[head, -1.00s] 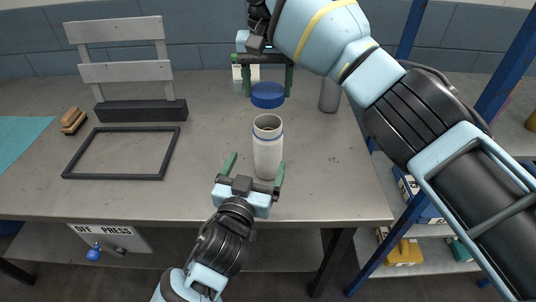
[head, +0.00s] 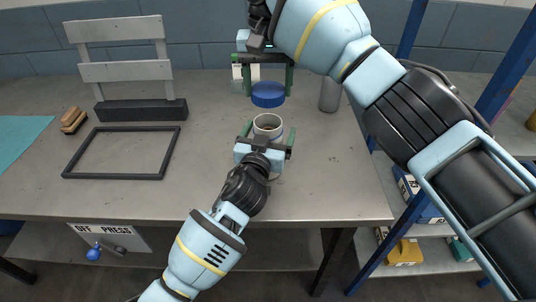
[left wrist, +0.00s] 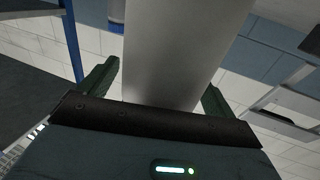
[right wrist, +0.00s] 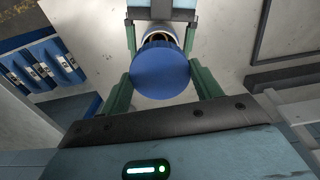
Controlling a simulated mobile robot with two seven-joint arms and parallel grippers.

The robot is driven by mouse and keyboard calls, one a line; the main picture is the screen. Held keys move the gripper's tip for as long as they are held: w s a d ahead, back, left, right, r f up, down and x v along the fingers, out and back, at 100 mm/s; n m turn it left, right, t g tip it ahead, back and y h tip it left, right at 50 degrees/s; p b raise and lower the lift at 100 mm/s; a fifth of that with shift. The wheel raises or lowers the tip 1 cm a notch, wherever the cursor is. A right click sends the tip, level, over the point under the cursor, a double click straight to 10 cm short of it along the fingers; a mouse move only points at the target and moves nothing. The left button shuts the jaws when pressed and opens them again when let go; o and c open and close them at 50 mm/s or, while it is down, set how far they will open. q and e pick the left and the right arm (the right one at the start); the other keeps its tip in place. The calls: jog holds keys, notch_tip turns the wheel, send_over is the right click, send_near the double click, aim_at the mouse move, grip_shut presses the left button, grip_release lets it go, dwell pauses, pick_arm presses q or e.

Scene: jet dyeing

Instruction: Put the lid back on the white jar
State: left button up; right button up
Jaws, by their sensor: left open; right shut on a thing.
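The white jar (head: 267,124) stands upright on the table with its top open. My left gripper (head: 269,133) is open with one finger on each side of the jar. In the left wrist view the jar's pale body (left wrist: 165,55) fills the space between the green fingers; I cannot tell whether they touch it. My right gripper (head: 268,80) is shut on the blue lid (head: 268,95) and holds it behind the jar in the head view. In the right wrist view the lid (right wrist: 160,72) is between the fingers and partly covers the jar's open mouth beyond it.
A dark rectangular frame (head: 122,178) lies on the table at left, near a grey rack (head: 125,72) with a black base. A grey cylinder (head: 330,95) stands right of the lid. Brown blocks (head: 73,120) lie at far left. The table's front right is clear.

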aim_at(268, 115)
pick_arm(q)
jog(key=c, duration=1.5)
jog(key=shift+o, duration=0.2)
pick_arm(e)
jog(key=shift+f, duration=2.5)
jog(key=shift+f, duration=0.15)
jog(key=shift+f, duration=0.8)
jog(key=shift+f, duration=0.55)
